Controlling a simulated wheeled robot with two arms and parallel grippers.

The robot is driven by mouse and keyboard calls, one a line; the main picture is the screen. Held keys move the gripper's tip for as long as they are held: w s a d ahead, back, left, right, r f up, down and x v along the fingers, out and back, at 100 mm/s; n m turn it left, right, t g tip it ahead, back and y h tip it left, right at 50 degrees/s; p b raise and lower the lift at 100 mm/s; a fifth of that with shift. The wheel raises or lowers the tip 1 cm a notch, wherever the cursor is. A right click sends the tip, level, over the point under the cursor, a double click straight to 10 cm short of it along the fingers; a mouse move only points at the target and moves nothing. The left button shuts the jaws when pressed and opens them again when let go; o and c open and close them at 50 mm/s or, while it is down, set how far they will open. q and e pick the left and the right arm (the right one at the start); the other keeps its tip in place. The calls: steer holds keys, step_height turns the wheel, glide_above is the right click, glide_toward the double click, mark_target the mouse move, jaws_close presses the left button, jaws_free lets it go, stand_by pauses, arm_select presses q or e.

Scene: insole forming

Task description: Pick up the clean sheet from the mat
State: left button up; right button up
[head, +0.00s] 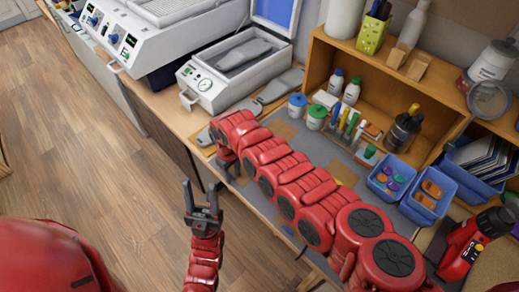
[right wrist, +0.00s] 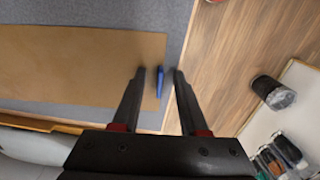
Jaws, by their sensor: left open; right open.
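The tan sheet (right wrist: 75,62) lies flat on the grey mat (right wrist: 178,22) in the right wrist view. A small upright blue piece (right wrist: 161,82) is at the sheet's edge. My right gripper (right wrist: 159,72) is open, with its fingertips on either side of the blue piece; I cannot tell whether they touch it. In the head view, my right arm covers much of the mat (head: 300,142), and its gripper (head: 228,168) is at the bench's front edge, partly hidden. My left gripper (head: 203,188) is open and empty over the floor, in front of the bench.
A white press (head: 215,88) with an open lid stands behind the mat, with grey insoles (head: 275,88) beside it. Bottles and a wooden shelf (head: 385,85) stand at the back. Blue bins (head: 430,192) sit at the right. The floor in front is clear.

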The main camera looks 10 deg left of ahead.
jaws_close()
steer(key=shift+r, duration=0.1)
stand_by(0.4)
